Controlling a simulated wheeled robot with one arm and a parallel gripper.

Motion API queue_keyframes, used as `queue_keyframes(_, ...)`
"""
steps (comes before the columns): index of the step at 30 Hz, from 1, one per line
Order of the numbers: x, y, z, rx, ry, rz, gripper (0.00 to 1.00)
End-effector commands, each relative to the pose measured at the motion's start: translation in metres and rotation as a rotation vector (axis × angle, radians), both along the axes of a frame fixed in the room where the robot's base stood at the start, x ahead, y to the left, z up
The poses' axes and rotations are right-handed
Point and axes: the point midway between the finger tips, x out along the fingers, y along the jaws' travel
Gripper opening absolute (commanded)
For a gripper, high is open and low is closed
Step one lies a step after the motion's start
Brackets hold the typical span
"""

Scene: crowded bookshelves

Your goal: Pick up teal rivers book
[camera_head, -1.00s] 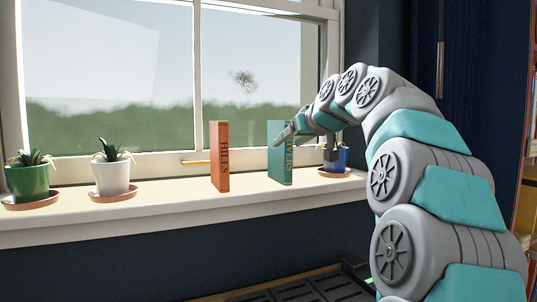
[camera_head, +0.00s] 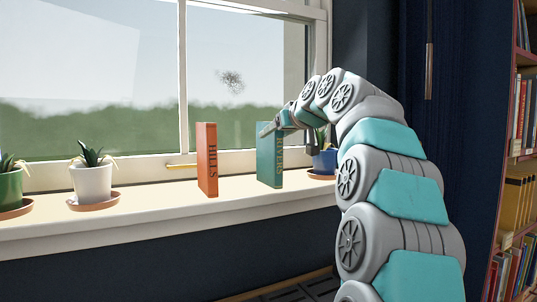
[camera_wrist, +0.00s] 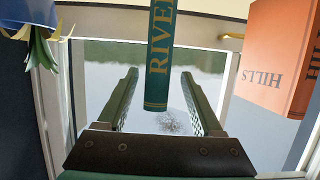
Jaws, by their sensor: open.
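The teal rivers book (camera_head: 268,160) stands upright on the window sill, its lettered spine facing the room. In the wrist view, which is upside down, the same book (camera_wrist: 160,45) shows its spine with part of the title. My gripper (camera_head: 287,139) is at the upper part of the book in the head view. In the wrist view my gripper (camera_wrist: 160,73) is open, one finger on each side of the book's top end, with gaps on both sides. Whether the fingers reach past the spine is hard to tell.
An orange hills book (camera_head: 207,160) stands to the left, with a gap between. A blue plant pot (camera_head: 324,162) is close on the right. A white pot (camera_head: 92,182) and a green pot (camera_head: 10,190) stand farther left. The window is behind; a bookshelf (camera_head: 510,200) is at right.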

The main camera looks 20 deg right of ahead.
Motion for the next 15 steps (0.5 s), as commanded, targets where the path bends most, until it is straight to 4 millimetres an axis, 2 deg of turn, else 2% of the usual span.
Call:
queue_keyframes(5, 0.014, -0.001, -0.005, 0.001, 0.002, 0.000, 0.68)
queue_keyframes(12, 0.045, -0.001, -0.016, -0.001, 0.003, 0.001, 0.68)
queue_keyframes(15, 0.050, -0.001, -0.019, 0.000, 0.003, 0.001, 0.68)
